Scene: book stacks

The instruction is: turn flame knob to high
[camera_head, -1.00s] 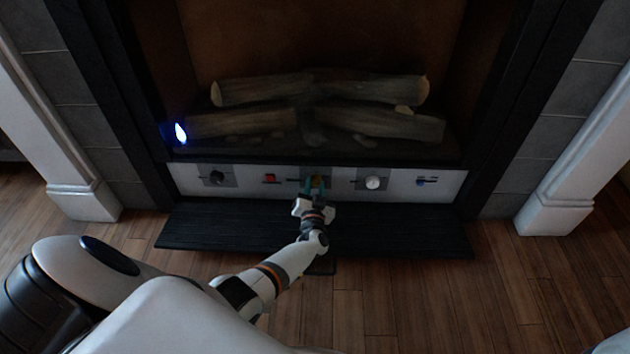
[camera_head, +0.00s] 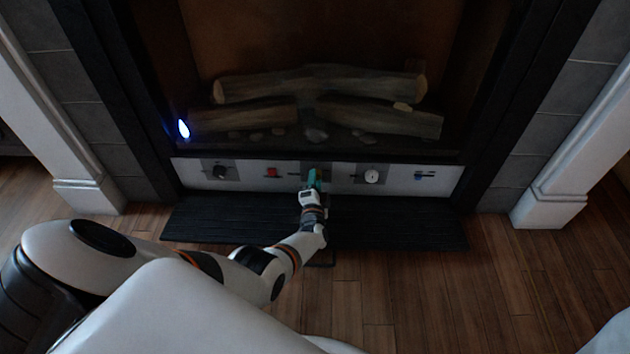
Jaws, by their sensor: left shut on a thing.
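The fireplace has a pale control panel (camera_head: 340,176) along its lower front. It carries a black knob (camera_head: 219,171) at the left, a red button (camera_head: 271,172), a white knob (camera_head: 371,176) right of centre and a blue switch (camera_head: 418,176). My left gripper (camera_head: 314,178) reaches the middle of the panel, its teal fingers shut on the centre knob, which they mostly hide. I cannot make out that knob's marking. A small blue pilot flame (camera_head: 183,128) burns at the left of the firebox. My right gripper is not in view.
Logs (camera_head: 320,85) lie in the firebox behind the panel. A black hearth slab (camera_head: 400,222) lies on the wood floor (camera_head: 420,290) below it. White pillars (camera_head: 85,190) flank the fireplace. The floor at the right is clear.

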